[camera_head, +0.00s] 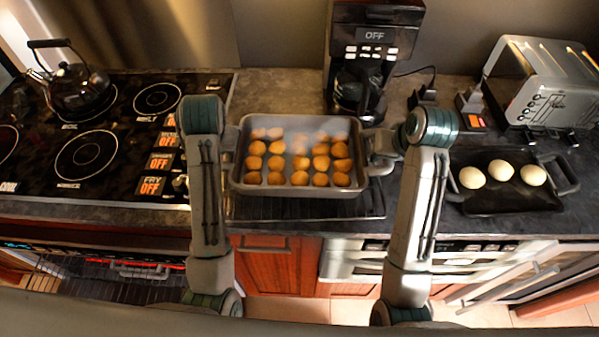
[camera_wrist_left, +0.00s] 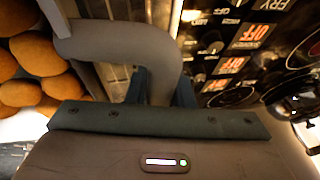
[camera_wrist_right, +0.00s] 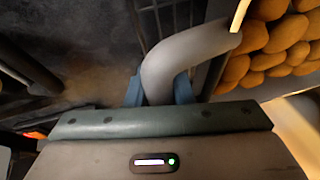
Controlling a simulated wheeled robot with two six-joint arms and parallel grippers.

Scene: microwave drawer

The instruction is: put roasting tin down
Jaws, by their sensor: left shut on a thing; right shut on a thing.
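The grey roasting tin (camera_head: 300,191) sits level at the middle of the counter, filled with rows of round golden potatoes (camera_head: 297,160). It is over a dark wire rack (camera_head: 340,208); I cannot tell whether it touches the rack. My left gripper (camera_head: 230,140) is shut on the tin's left handle, seen close in the left wrist view (camera_wrist_left: 130,42). My right gripper (camera_head: 384,143) is shut on the right handle, seen close in the right wrist view (camera_wrist_right: 185,58). The fingertips are partly hidden behind the handles and gripper bodies.
The black stovetop (camera_head: 120,125) with a kettle (camera_head: 78,92) is left. A coffee maker (camera_head: 368,55) stands close behind the tin. A toaster (camera_head: 535,85) and a dark tray (camera_head: 500,200) with three pale dough balls are right. An open oven door (camera_head: 530,275) is below right.

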